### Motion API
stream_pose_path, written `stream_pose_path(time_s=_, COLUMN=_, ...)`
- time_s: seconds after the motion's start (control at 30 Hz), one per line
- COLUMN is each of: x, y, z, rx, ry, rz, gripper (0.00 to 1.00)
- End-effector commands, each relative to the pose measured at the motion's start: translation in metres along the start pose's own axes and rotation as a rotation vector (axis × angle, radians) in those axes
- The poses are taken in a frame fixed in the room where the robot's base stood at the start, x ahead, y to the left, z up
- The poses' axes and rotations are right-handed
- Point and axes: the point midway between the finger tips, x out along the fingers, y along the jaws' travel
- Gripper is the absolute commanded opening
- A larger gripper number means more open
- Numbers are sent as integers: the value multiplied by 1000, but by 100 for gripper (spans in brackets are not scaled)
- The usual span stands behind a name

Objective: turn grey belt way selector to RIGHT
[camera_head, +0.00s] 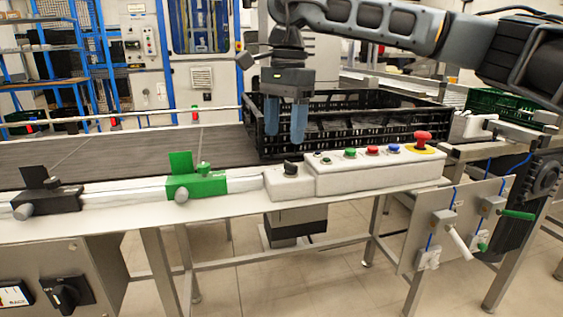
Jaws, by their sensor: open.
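A black selector knob (290,168) sits on the small white box at the left end of the control panel. Another black rotary knob (68,293) is on a grey cabinet at the bottom left. Which one the task means, and any way labels, I cannot make out. The dark grey belt (130,150) runs behind the panel. My gripper (285,137) points down with two bluish fingers apart, open and empty. In the picture it is above the small box's knob, in front of the black crate; its depth is hard to judge.
A black crate (400,117) stands on the belt. The white panel (375,175) carries green, red and blue buttons and a red mushroom button (423,137). A green clamp (197,184) and a black clamp (47,198) sit on the rail to the left.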

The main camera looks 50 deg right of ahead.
Motion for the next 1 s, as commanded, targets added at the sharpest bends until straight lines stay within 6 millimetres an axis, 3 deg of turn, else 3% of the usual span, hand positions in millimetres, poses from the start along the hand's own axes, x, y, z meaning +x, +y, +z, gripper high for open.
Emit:
stream_pose_path(time_s=0.03, x=-4, y=2, z=-10, rx=9, ry=34, rz=3, gripper=62)
stream_pose_path(time_s=0.17, x=-4, y=4, z=-21, rx=17, ry=68, rz=9, gripper=62)
stream_pose_path(time_s=0.63, x=58, y=4, z=-24, rx=16, ry=65, rz=9, gripper=62)
stream_pose_path(time_s=1.0, x=70, y=4, z=-25, rx=16, ry=65, rz=7, gripper=62)
